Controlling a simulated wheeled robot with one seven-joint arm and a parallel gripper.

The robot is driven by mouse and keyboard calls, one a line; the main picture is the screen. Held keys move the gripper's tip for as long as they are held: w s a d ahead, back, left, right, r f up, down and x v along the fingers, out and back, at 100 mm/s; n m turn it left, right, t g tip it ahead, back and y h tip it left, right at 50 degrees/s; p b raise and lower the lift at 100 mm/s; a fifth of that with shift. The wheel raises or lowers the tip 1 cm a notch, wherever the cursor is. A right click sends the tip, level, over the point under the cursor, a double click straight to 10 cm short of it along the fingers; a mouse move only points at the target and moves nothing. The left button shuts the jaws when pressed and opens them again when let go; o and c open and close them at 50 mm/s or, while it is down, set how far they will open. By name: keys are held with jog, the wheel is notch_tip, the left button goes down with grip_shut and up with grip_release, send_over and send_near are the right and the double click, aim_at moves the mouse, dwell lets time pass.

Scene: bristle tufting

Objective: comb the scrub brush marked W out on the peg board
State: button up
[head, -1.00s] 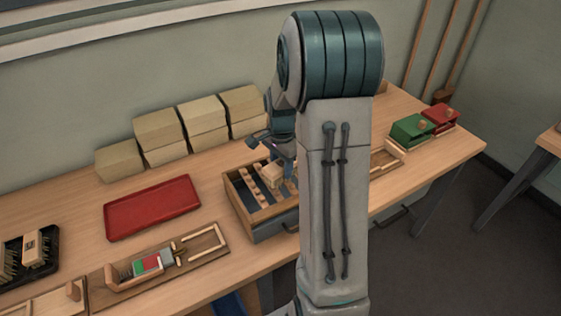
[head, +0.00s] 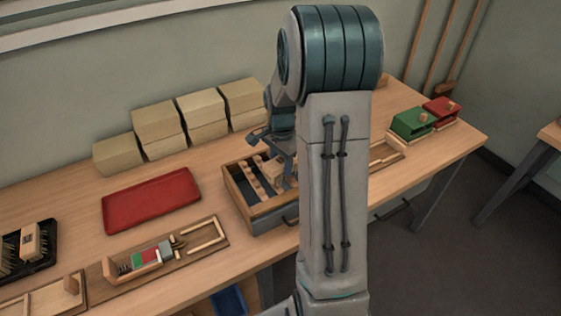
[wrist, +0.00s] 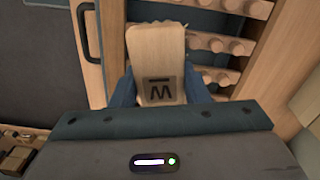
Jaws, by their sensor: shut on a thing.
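The scrub brush marked W (wrist: 163,70) is a pale wooden block with a dark barred letter on its face. My gripper (wrist: 160,88) is shut on it, with a blue finger on each side. The brush also shows in the head view (head: 274,173), low over the peg board (head: 246,213), partly hidden by my arm. The peg board is a wooden frame with rows of round pegs over dark slots. In the wrist view the brush's far end lies over the frame's edge and beside the pegs. The bristles are mostly hidden, so I cannot tell how deep they sit among the pegs.
A red tray (head: 150,201) lies left of the peg board. Tan blocks (head: 200,112) stand along the wall. A wooden jig (head: 200,258) lies at the front, with a dark brush holder (head: 42,262) at far left. Green (head: 411,123) and red (head: 441,110) boxes stand at right.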

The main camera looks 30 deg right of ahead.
jog(key=shift+f+b, duration=0.35)
jog(key=shift+f, duration=0.15)
jog(key=shift+w, duration=0.1)
